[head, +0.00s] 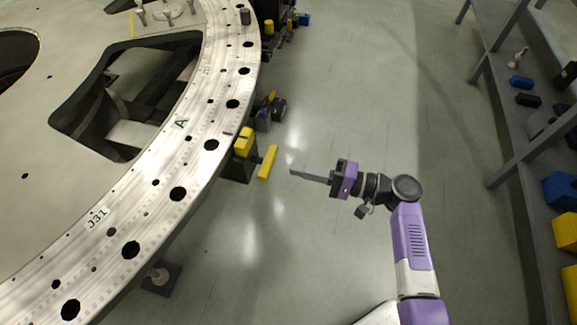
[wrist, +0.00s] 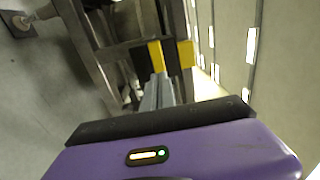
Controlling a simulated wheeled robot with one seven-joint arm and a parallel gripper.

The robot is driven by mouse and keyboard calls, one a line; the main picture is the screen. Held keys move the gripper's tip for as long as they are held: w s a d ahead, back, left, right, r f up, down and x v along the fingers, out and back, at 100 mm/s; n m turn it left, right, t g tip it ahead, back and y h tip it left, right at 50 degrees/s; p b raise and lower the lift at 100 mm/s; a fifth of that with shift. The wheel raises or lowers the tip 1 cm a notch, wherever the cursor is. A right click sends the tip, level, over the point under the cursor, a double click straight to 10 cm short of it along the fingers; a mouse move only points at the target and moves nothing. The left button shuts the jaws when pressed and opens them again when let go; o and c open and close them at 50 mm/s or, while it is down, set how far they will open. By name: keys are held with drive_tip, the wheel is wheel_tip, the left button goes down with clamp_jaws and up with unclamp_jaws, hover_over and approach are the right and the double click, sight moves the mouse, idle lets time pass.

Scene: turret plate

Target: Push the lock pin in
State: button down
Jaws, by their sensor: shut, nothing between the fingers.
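A round metal turret plate (head: 190,150) with holes along its rim fills the left of the head view. At its edge sits a dark lock unit with a yellow block (head: 243,141) and a yellow bar (head: 268,162) standing out towards my gripper; I cannot make out the lock pin itself. My gripper (head: 293,170) is shut and empty, its long grey fingers pointing left at the yellow bar, with a small gap between them in the picture.
More dark and yellow units (head: 268,108) sit farther along the plate's edge. A grey shelf rack (head: 508,160) with blue, black and yellow items stands at the right. The green-grey floor (head: 350,90) between plate and rack is clear.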

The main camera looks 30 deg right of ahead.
drive_tip(key=shift+v, duration=1.65)
drive_tip(key=w+d+f+m+t+h, duration=0.1)
drive_tip(key=w+d+f+m+h, duration=0.15)
drive_tip(key=d+h, duration=0.25)
drive_tip(key=s+d+f+n+h, duration=0.1)
drive_tip(key=s+d+f+h, duration=0.2)
drive_tip(key=s+h, duration=0.6)
drive_tip(key=s+a+r+n+p, duration=0.1)
drive_tip(key=s+a+r+n, duration=0.4)
drive_tip(key=s+r, duration=0.3)
drive_tip(key=s+a+r+n+t+y+p, duration=0.1)
drive_tip(key=s+a+r+n, duration=0.4)
drive_tip(key=s, duration=0.8)
wheel_tip(320, 180, up, 4)
drive_tip(key=a, duration=0.3)
drive_tip(key=shift+r, duration=0.2)
